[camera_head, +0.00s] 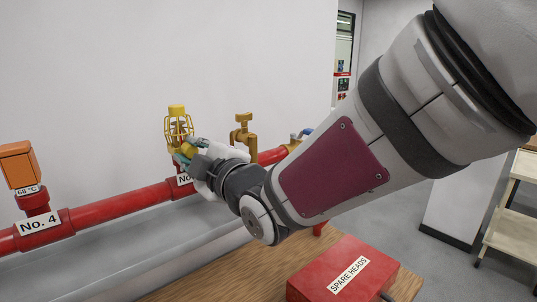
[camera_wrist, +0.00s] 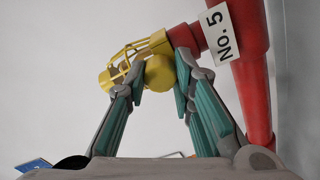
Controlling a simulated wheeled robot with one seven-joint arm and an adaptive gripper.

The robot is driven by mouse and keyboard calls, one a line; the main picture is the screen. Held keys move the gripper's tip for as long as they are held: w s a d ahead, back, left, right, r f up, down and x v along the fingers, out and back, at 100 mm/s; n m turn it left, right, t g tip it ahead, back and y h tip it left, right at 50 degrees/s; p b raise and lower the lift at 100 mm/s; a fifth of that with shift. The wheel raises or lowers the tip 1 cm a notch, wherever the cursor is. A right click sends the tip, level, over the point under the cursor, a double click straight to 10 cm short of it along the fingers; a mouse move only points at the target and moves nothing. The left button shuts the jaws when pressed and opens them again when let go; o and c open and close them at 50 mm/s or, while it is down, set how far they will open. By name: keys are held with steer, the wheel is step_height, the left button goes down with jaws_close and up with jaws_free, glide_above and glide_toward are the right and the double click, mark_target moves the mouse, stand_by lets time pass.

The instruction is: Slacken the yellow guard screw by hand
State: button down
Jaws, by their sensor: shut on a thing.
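The yellow wire guard (camera_head: 178,128) stands upright around a sprinkler head on the red pipe. It also shows in the wrist view (camera_wrist: 130,57), lying sideways there. The yellow guard screw (camera_wrist: 158,72) is a round knob at the side of the guard. My gripper (camera_wrist: 158,84) is shut on it, with one teal-padded finger on each side. In the head view my gripper (camera_head: 184,155) reaches in from the right, and its fingers hide part of the screw and the guard's lower part.
A red pipe (camera_head: 120,204) runs along the wall, with a label reading No. 5 (camera_wrist: 217,32). An orange box (camera_head: 18,164) tops the No. 4 fitting at left. A brass fitting (camera_head: 243,135) stands right of the guard. A red SPARE HEADS box (camera_head: 325,263) sits on the wooden table (camera_head: 215,277).

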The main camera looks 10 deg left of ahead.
steer(key=shift+n, duration=0.5)
steer(key=shift+b, duration=0.3)
steer(key=c, duration=1.4)
jaws_free()
steer(key=shift+o, duration=0.2)
steer(key=v, duration=1.2)
